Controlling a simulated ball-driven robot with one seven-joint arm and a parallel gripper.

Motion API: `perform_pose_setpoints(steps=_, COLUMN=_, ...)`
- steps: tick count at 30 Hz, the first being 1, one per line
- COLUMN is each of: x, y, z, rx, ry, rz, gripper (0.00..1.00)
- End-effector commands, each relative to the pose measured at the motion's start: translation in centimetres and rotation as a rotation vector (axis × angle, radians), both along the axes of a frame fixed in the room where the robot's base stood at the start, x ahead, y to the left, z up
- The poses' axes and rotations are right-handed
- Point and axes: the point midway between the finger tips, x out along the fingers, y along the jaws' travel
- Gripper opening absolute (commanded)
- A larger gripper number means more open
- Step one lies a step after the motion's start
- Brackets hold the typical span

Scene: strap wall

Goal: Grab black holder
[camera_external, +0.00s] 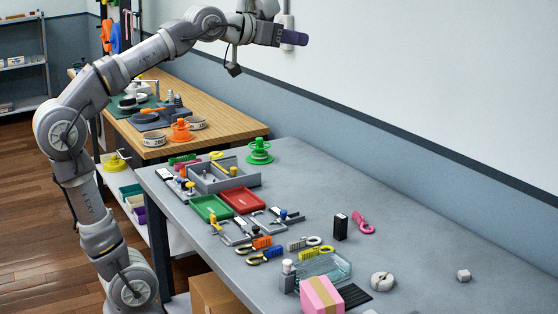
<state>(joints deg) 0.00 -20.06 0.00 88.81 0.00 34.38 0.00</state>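My gripper (288,37) is at the end of my raised arm, high in front of the white wall at the top of the picture. A dark purple part shows at its tip; I cannot tell whether that is its fingers or something held. It overlaps a white upright piece (288,20) on the wall; I cannot tell whether they touch. A small black upright block (340,227) with a white top stands on the grey table, well below and right of my gripper. It may be the black holder, but I cannot be sure.
The grey table (440,240) holds red (242,200) and green (210,208) trays, several clamps, a clear bin (325,266) and a pink box (321,296). Its right part is mostly clear. A wooden bench (222,122) stands behind. Orange and blue straps (115,38) hang at the back left.

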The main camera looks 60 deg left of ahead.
Motion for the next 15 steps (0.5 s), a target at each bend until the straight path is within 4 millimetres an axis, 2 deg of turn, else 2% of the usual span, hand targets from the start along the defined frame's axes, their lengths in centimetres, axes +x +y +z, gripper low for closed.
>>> perform_pose_setpoints(steps=1, x=0.0, y=0.0, z=-0.1, rx=0.000, ry=0.000, rz=0.000, gripper=0.34)
perform_pose_setpoints(steps=4, x=0.0, y=0.0, z=-0.1, rx=0.000, ry=0.000, rz=0.000, gripper=0.57)
perform_pose_setpoints(steps=5, x=0.0, y=0.0, z=-0.1, rx=0.000, ry=0.000, rz=0.000, gripper=0.62)
perform_pose_setpoints(steps=12, x=0.1, y=0.0, z=-0.1, rx=0.000, ry=0.001, rz=0.000, gripper=0.62)
perform_pose_setpoints(steps=14, x=0.7, y=0.1, z=-0.4, rx=0.001, ry=0.014, rz=0.002, gripper=0.62)
perform_pose_setpoints(steps=15, x=1.7, y=0.2, z=-1.0, rx=0.003, ry=0.034, rz=0.003, gripper=0.62)
